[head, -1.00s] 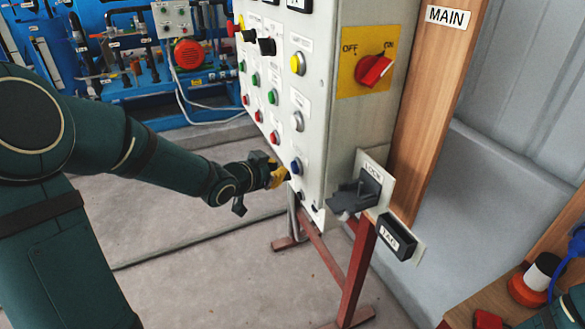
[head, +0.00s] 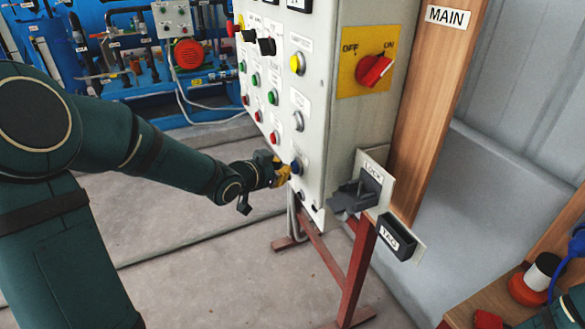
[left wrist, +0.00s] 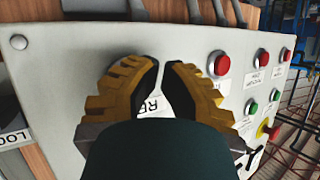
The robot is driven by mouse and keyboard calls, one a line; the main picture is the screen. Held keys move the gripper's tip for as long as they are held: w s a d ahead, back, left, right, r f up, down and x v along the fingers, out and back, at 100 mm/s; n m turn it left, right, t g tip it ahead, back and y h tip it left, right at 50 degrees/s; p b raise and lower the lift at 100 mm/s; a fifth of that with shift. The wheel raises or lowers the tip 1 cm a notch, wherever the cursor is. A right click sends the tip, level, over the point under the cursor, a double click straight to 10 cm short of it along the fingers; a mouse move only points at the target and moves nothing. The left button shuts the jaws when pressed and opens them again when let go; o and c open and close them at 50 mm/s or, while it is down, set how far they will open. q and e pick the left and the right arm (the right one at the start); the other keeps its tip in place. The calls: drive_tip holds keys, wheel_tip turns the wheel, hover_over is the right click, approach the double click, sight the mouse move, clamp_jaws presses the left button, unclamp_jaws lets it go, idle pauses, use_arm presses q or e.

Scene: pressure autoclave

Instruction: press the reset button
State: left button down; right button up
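The grey control panel (head: 345,120) stands in the middle of the head view. A blue button (head: 296,166) sits low on its front face and is partly covered by my gripper. My left gripper (head: 286,173) is at the panel front, its yellow fingers right beside the blue button; I cannot tell whether they touch it. In the left wrist view the fingertips (left wrist: 162,65) almost meet, with nothing seen between them. A label starting "RE" (left wrist: 153,104) shows between the fingers; the blue button is hidden there. My right gripper is out of view.
A red knob (head: 375,71) on a yellow plate is on the panel's side. LOCK and TAG (head: 398,240) fittings stick out below it. A red button (left wrist: 219,63) is close to the right finger. Open floor (head: 200,260) lies left of the panel's red stand.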

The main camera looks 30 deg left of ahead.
use_arm(q)
drive_tip(key=shift+w+d, duration=0.25)
drive_tip(key=shift+w, duration=0.05)
idle(0.6)
drive_tip(key=shift+s, duration=0.1)
drive_tip(key=shift+s+a+p, duration=0.55)
drive_tip(key=shift+s, duration=0.05)
drive_tip(key=s+a+p, duration=0.2)
drive_tip(key=s+a, duration=0.1)
drive_tip(key=shift+s+a+p, duration=0.15)
drive_tip(key=shift+s+p, duration=0.25)
idle(0.9)
